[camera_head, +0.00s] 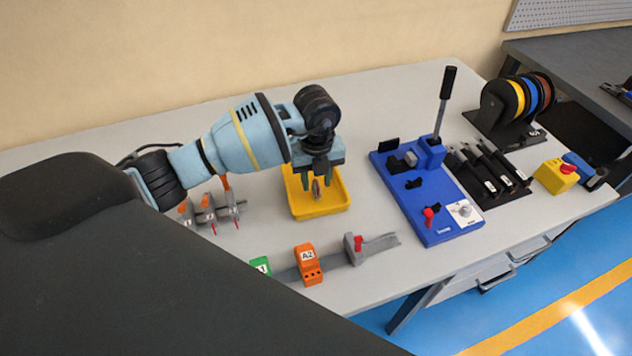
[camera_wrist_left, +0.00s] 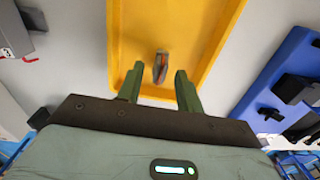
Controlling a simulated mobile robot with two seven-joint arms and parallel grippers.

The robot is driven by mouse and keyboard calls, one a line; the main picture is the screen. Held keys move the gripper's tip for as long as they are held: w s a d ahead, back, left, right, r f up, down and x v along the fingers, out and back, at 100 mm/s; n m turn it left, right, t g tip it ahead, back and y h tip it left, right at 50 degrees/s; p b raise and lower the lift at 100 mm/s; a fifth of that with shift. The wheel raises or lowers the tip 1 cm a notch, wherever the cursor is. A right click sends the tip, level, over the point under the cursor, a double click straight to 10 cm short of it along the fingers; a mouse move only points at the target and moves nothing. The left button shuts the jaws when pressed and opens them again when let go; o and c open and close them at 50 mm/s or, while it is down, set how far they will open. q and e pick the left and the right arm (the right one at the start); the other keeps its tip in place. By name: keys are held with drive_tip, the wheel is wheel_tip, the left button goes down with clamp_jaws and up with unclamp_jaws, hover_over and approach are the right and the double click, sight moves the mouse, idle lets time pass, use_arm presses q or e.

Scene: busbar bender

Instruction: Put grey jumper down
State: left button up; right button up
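The small grey jumper (camera_head: 318,189) shows at the yellow tray, below and between the fingertips of my left gripper (camera_head: 317,178). In the left wrist view the jumper (camera_wrist_left: 160,67) is a small grey and brownish piece, slightly blurred, beyond the gap between the two green fingers (camera_wrist_left: 159,87). The fingers are apart, with clear space on both sides of it. I cannot tell whether it rests on the tray floor. The yellow tray (camera_head: 338,206) is directly under the gripper. My right gripper is not in view.
A blue bender (camera_head: 432,223) with an upright lever stands right of the tray. Orange-handled tools (camera_head: 209,213) stand left. A rail with an orange A2 block (camera_head: 307,262) lies in front. Cable spools (camera_head: 515,105) stand at the back right. Grey table is clear between tray and rail.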

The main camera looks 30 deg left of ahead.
sight(317, 184)
use_arm(q)
wheel_tip(317, 184, up, 11)
drive_tip(key=shift+f+p, duration=0.2)
drive_tip(key=shift+p, duration=0.15)
